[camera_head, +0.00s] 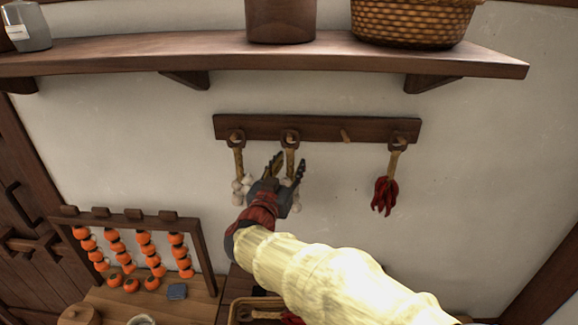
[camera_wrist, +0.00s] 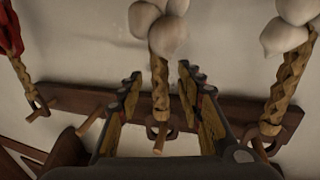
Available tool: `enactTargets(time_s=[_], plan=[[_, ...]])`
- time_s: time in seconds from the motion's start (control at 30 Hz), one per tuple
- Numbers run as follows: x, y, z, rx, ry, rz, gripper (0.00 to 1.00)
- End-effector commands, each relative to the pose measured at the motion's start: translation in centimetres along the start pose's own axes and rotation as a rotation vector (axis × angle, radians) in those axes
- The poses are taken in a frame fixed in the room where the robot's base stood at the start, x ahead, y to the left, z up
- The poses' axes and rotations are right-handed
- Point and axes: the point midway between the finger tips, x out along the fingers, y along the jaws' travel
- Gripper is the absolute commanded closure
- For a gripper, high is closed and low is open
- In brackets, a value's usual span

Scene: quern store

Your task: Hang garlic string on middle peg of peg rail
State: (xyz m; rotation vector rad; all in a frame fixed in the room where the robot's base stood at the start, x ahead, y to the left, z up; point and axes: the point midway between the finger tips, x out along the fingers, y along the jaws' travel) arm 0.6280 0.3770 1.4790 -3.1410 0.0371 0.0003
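The dark wooden peg rail (camera_head: 318,128) is fixed to the wall under the shelf. A garlic string (camera_head: 290,160) hangs by its loop from the second peg from the left, in front of my gripper. In the wrist view this garlic string (camera_wrist: 160,82) hangs in the middle, with its loop around a peg. My gripper (camera_head: 287,167) is open, its fingers apart on either side of the braid; no firm contact shows. Its fingers also show in the wrist view (camera_wrist: 162,88). My gripper partly hides the bulbs in the head view.
Another garlic string (camera_head: 239,165) hangs on the left peg, a red chili string (camera_head: 384,190) on the right. A bare peg (camera_head: 346,136) stands between. The shelf (camera_head: 220,55) overhangs, carrying a basket (camera_head: 410,22). Below left stands a rack (camera_head: 130,219) with orange fruit strings.

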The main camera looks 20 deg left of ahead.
Motion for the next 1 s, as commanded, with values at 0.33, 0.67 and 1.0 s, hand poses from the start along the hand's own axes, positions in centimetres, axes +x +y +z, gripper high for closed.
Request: enactTargets(time_s=[0.33, 0.67, 1.0], plan=[[-0.6, 0.0, 0.0, 0.000, -0.001, -0.001, 0.63], [-6.6, -0.1, 0.0, 0.000, -0.001, -0.005, 0.63], [-11.5, -0.1, 0.0, 0.000, 0.000, -0.001, 0.63]])
